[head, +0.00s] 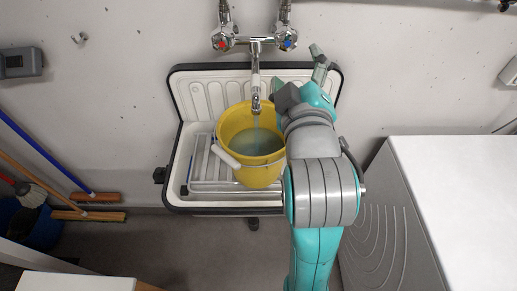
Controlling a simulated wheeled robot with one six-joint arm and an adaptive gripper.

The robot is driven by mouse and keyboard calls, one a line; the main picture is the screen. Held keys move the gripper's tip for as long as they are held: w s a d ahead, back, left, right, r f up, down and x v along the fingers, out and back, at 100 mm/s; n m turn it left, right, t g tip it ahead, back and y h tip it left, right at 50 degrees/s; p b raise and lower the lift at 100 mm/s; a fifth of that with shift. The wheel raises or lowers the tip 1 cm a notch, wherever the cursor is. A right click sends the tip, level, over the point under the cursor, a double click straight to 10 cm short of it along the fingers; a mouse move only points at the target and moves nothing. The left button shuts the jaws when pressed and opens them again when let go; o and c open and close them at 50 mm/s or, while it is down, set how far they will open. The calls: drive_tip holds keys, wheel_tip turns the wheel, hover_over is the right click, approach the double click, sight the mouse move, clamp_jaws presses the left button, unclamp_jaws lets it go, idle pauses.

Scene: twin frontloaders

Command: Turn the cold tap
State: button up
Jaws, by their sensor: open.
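The cold tap (289,40) is the knob with the blue mark, on the right side of the wall mixer. The hot tap (222,41) has a red mark and is on the left. My gripper (317,53) is open, just below and to the right of the cold tap. Its visible finger points up toward the wall, and a gap to the knob seems to remain in the picture. The other finger is not clearly seen. Whether anything touches is hard to tell. The spout (256,90) points down over the yellow bucket (249,172), and a pale bluish stream shows below it.
The bucket stands on a grate (205,165) in the white sink (222,88) with a black rim, and holds bluish water. A white-topped machine (465,185) stands at the right. Brooms (95,197) lean at the left. The wall right of the taps is clear.

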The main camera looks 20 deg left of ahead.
sight(288, 43)
idle(0.3)
drive_tip(key=w+a+m, duration=0.1)
drive_tip(key=w+m, duration=0.2)
drive_tip(key=w+a+m, duration=0.1)
drive_tip(key=w+m, duration=0.2)
drive_tip(key=w, duration=0.1)
drive_tip(key=w+a+m, duration=0.1)
drive_tip(key=w+m, duration=0.2)
drive_tip(key=w, duration=0.1)
drive_tip(key=shift+w+a+f, duration=0.1)
drive_tip(key=shift+w+a, duration=0.05)
drive_tip(key=shift+a, duration=0.25)
idle(0.4)
drive_tip(key=c, duration=1.2)
